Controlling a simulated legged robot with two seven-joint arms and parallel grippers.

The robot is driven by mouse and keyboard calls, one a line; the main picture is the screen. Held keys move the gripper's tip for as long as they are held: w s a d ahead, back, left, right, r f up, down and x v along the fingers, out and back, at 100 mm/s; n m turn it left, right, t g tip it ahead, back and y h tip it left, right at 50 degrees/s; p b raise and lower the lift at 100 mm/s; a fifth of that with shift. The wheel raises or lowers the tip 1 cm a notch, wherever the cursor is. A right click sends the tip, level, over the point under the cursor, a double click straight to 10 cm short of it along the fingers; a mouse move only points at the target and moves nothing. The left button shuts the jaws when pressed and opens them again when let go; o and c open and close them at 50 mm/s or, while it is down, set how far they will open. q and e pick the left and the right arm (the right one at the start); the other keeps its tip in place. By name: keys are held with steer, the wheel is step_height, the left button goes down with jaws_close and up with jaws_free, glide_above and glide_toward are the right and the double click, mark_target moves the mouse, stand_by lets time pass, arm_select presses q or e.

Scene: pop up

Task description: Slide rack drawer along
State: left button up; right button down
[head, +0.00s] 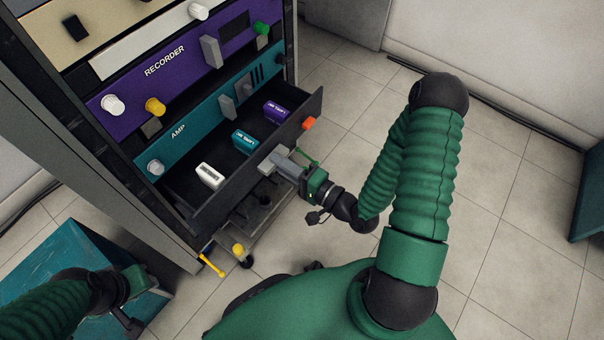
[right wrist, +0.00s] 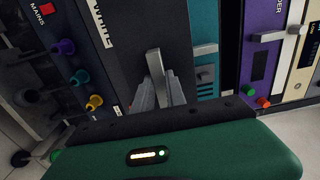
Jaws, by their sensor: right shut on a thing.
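The dark rack drawer (head: 235,195) stands pulled out below the teal AMP panel. It holds a white block (head: 209,176), a teal block (head: 245,140) and a purple block (head: 276,111).
The purple RECORDER panel (head: 165,85) and teal AMP panel (head: 195,125) have projecting knobs and handles above the drawer. A teal box (head: 45,265) stands below my left arm. A yellow-handled item (head: 212,265) is below the drawer.

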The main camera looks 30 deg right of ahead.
steer(key=p+v, duration=0.3)
steer(key=v, duration=0.4)
steer(key=shift+d, duration=0.2)
steer(key=c, duration=1.3)
jaws_free()
steer(key=shift+w+f, duration=0.1)
steer(key=shift+w, duration=0.05)
steer(key=shift+a, duration=0.1)
